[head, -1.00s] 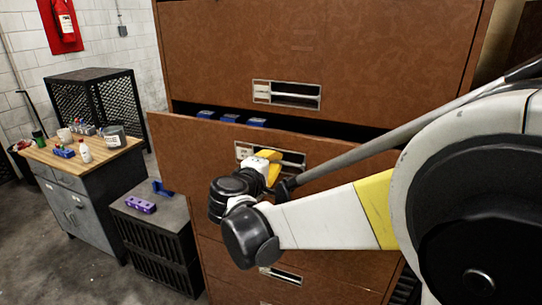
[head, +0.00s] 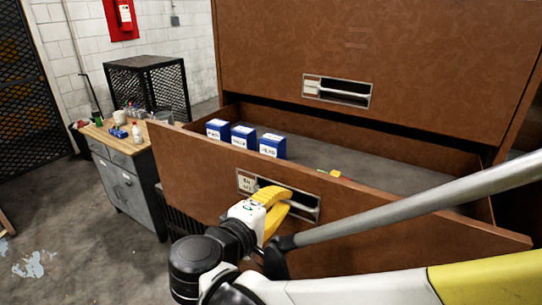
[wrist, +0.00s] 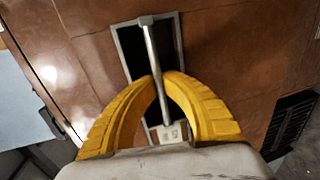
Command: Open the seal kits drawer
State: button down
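The brown drawer (head: 195,163) stands well out of its cabinet, and its grey floor shows. Its front carries a recessed metal handle (head: 308,209) with a small label (head: 246,183) whose text I cannot read. My gripper (head: 285,198) is at this handle, its yellow fingers closed in on the bar. In the wrist view, the fingertips (wrist: 161,80) meet around the handle bar (wrist: 151,50), one on each side. Three blue-and-white boxes (head: 243,136) stand in the left part of the drawer.
A closed drawer (head: 400,55) is above. A small yellow item (head: 336,173) shows at the open drawer's front edge. A workbench (head: 125,145) with bottles and a black mesh cage (head: 150,80) stand to the left. The floor (head: 85,225) at left is clear.

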jog(key=shift+s+a, duration=0.2)
jog(key=shift+s, duration=0.05)
jog(key=c, duration=1.8)
grip_release()
jog(key=v, duration=1.2)
